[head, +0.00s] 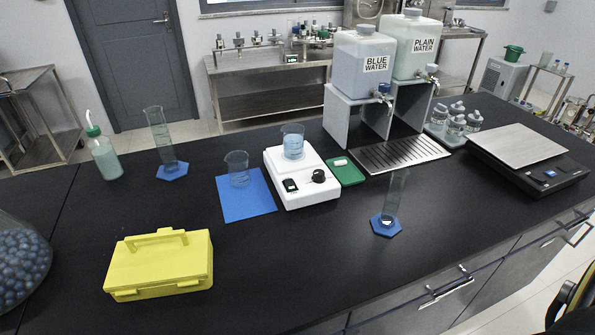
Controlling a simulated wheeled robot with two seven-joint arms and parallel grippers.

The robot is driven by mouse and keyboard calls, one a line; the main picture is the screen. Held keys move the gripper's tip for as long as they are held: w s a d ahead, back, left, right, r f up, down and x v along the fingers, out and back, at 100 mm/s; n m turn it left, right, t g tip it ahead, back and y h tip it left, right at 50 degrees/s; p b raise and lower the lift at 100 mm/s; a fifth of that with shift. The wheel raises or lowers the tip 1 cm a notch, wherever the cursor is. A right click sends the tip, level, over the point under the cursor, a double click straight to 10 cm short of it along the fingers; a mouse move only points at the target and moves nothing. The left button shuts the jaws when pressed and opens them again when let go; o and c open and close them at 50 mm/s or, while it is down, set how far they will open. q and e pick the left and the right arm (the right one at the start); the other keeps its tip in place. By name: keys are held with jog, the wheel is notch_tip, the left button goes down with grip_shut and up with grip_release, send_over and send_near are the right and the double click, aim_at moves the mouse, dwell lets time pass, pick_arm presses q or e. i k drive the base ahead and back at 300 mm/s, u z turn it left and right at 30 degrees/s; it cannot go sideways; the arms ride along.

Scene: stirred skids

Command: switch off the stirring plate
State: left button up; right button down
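The white stirring plate (308,192) stands in the middle of the black bench. A beaker with light blue liquid (293,146) stands on its top. On the sloped front are a black knob (319,176) at the right and a small dark panel with a green-lit part (290,185) at the left. I cannot tell whether the liquid is turning. Neither of my grippers shows in the head view.
An empty-looking beaker (238,170) stands on a blue mat (248,208) left of the plate. A green tray (346,174) lies at its right. A tall cylinder (395,194) stands front right. A yellow box (160,266) sits front left. Bench directly before the plate is clear.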

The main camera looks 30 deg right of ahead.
aim_at(289, 183)
jog(key=u, duration=1.5)
jog(key=k, duration=1.15)
jog(key=z, duration=1.3)
jog(key=i, duration=0.5)
